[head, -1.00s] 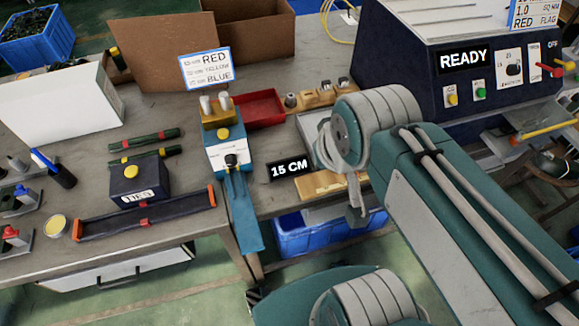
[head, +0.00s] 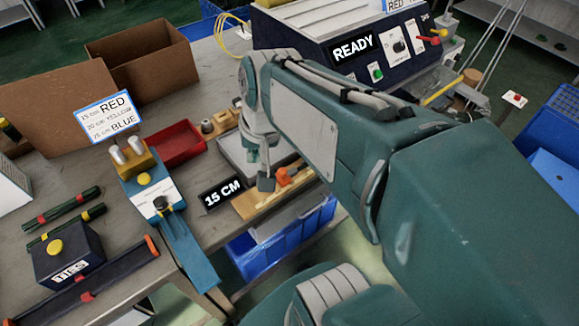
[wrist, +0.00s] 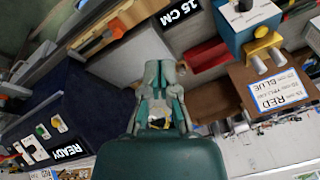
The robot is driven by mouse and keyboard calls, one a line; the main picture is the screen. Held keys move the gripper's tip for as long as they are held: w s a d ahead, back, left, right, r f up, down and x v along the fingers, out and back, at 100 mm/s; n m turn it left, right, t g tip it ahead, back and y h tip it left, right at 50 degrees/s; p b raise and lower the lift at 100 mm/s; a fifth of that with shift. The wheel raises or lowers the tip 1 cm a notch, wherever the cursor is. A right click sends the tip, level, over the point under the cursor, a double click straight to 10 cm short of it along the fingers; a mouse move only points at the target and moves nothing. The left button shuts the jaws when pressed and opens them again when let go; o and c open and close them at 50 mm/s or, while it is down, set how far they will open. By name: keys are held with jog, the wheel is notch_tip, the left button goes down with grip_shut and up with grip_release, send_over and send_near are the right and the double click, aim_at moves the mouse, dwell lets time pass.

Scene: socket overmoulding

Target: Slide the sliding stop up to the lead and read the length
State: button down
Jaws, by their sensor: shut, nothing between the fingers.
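A pale wooden measuring board (head: 246,207) lies at the table's front edge, beside a black display (head: 222,192) reading "15 CM". An orange block (head: 284,177), which looks like the sliding stop, sits on the board. My gripper (head: 266,183) is shut and empty, pointing down at the board just left of the orange block. Whether it touches either is unclear. In the wrist view my gripper (wrist: 161,68) shows its fingers together, with the board (wrist: 92,46) and the display (wrist: 181,10) beyond it. I cannot pick out a lead on the board.
A grey tray (head: 232,158) lies behind the board, and a red bin (head: 175,147) further left. A blue cutting device (head: 180,240) stands left of the display. A machine (head: 310,25) reading "READY" stands behind. A blue crate (head: 262,243) is below the table edge.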

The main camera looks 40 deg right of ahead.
jog(key=w+d+f+m+y, duration=0.1)
jog(key=d+f+m+y, duration=0.1)
jog(key=d+f+m, duration=0.5)
jog(key=w+d+f+m+y, duration=0.15)
jog(key=d+f+m, duration=0.3)
jog(key=d, duration=0.55)
jog(key=w+d+f+m+y, duration=0.1)
jog(key=d+f+m+y, duration=0.2)
jog(key=d+f+m, duration=0.35)
send_near(287, 176)
jog(key=f, duration=0.3)
jog(key=shift+a+f, duration=0.15)
jog(key=shift+a, duration=0.1)
jog(key=shift+w+a+f, duration=0.1)
jog(key=shift+w+a, duration=0.2)
jog(key=shift+a, duration=0.25)
jog(key=shift+w+a+f, duration=0.1)
jog(key=shift+w+a, duration=0.2)
jog(key=shift+a, duration=0.25)
jog(key=shift+w+a, duration=0.3)
jog(key=shift+a, duration=0.3)
